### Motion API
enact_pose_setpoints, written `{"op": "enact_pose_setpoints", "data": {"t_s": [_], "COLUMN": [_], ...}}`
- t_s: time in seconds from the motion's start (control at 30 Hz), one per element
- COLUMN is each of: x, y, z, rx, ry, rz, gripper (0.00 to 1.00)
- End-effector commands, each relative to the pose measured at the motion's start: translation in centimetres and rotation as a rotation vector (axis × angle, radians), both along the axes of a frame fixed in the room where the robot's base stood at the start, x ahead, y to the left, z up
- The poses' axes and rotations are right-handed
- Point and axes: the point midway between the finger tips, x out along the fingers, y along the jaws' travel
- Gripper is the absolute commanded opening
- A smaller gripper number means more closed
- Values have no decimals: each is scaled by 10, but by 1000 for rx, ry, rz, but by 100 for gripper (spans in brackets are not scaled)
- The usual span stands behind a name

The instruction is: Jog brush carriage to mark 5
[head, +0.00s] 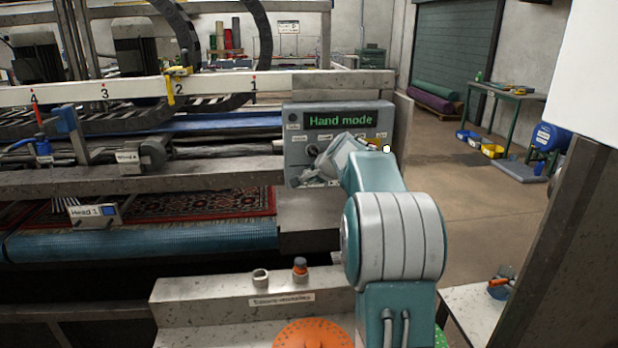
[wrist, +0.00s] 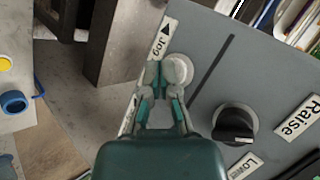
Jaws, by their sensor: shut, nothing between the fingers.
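The control panel (head: 300,130) shows "Hand mode" on its green-lit display (head: 338,120). In the wrist view, my gripper (wrist: 163,75) is shut and empty, its tips at a pale round button (wrist: 178,69) beside the "Jog" arrow label (wrist: 162,40). I cannot tell whether the tips press it or only sit beside it. In the head view my gripper (head: 318,170) is at the panel front, partly hidden by my arm. A white scale beam (head: 130,91) carries marks 4, 3, 2 and 1. A yellow pointer (head: 177,84) sits at mark 2. Mark 5 is not visible.
A black rotary knob (wrist: 235,125) lies between the "Raise" (wrist: 298,118) and "Lower" labels. The "Head 1" box (head: 92,214) hangs over the red rug (head: 185,208). A ledge (head: 225,290) with an orange-topped button (head: 300,267) is in front. Open floor lies to the right.

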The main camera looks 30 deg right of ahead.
Motion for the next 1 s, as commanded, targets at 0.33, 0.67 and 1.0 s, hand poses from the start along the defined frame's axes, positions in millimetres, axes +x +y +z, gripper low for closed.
{"op": "enact_pose_setpoints", "data": {"t_s": [0.33, 0.67, 1.0], "x": [2, 6, 8], "y": [-1, -3, -3], "z": [0, 0, -1], "rx": [0, 0, 0], "ry": [0, 0, 0], "rz": [0, 0, 0], "gripper": [0, 0, 0]}}
